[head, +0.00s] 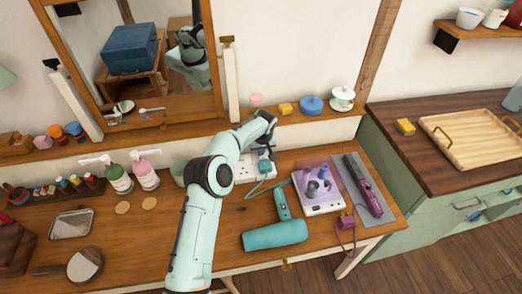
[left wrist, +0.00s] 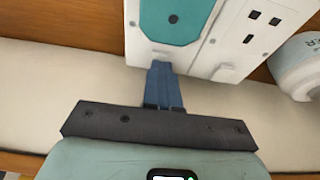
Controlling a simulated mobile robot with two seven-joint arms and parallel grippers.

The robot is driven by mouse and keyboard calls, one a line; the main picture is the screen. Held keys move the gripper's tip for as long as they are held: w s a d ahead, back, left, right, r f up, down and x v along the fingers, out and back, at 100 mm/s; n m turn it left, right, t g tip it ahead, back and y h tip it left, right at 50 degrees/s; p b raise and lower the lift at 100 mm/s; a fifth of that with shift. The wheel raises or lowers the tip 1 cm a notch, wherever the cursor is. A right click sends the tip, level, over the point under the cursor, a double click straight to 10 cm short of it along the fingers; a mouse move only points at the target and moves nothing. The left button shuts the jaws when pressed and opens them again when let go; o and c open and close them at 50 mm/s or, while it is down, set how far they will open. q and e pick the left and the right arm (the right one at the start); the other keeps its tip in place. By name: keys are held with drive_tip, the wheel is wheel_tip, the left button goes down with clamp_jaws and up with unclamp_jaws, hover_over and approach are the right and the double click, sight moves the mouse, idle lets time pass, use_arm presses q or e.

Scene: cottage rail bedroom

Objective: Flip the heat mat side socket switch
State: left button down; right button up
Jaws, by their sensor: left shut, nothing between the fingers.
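A white double socket (head: 246,170) stands at the back of the wooden dressing table, with a teal plug (head: 264,166) in one side. In the left wrist view, the teal plug (left wrist: 172,18) fills the left part of the white socket face (left wrist: 205,55), and an empty outlet (left wrist: 252,27) shows at right. I cannot make out either switch's position. My left gripper (head: 273,150) is at the socket; its blue fingers (left wrist: 163,70) are shut and empty, tips at the socket's near edge in the wrist picture. I cannot tell if they touch. My right gripper is out of view.
A teal hair dryer (head: 278,234), a white box (head: 318,193) with purple items and a purple plug (head: 346,221) lie at right. A purple straightener (head: 364,186) lies on a grey mat (head: 350,168). Bottles (head: 145,174) stand left of my arm. A ledge (head: 215,128) runs behind.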

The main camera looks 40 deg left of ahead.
use_arm(q)
drive_tip(key=shift+s+d+f, duration=0.2)
drive_tip(key=shift+f, duration=0.25)
drive_tip(key=shift+s+d+f, duration=0.15)
drive_tip(key=shift+f, duration=0.25)
drive_tip(key=shift+r, duration=0.5)
wheel_tip(320, 180, up, 6)
drive_tip(key=shift+w+f+p, duration=0.15)
drive_tip(key=shift+p, duration=0.9)
drive_tip(key=v, duration=0.9)
drive_tip(key=shift+s+d+b, duration=0.25)
drive_tip(key=shift+b, duration=0.15)
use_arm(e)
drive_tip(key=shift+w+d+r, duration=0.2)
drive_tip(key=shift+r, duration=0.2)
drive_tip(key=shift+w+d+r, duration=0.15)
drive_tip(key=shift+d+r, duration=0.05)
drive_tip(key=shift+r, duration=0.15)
use_arm(q)
drive_tip(key=shift+w+d+f, duration=0.15)
drive_tip(key=shift+w+f, duration=0.05)
drive_tip(key=shift+w, duration=0.05)
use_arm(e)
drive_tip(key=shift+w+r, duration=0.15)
use_arm(q)
drive_tip(key=shift+a+r+y, duration=0.2)
drive_tip(key=shift+a+y, duration=0.05)
drive_tip(key=shift+y, duration=0.05)
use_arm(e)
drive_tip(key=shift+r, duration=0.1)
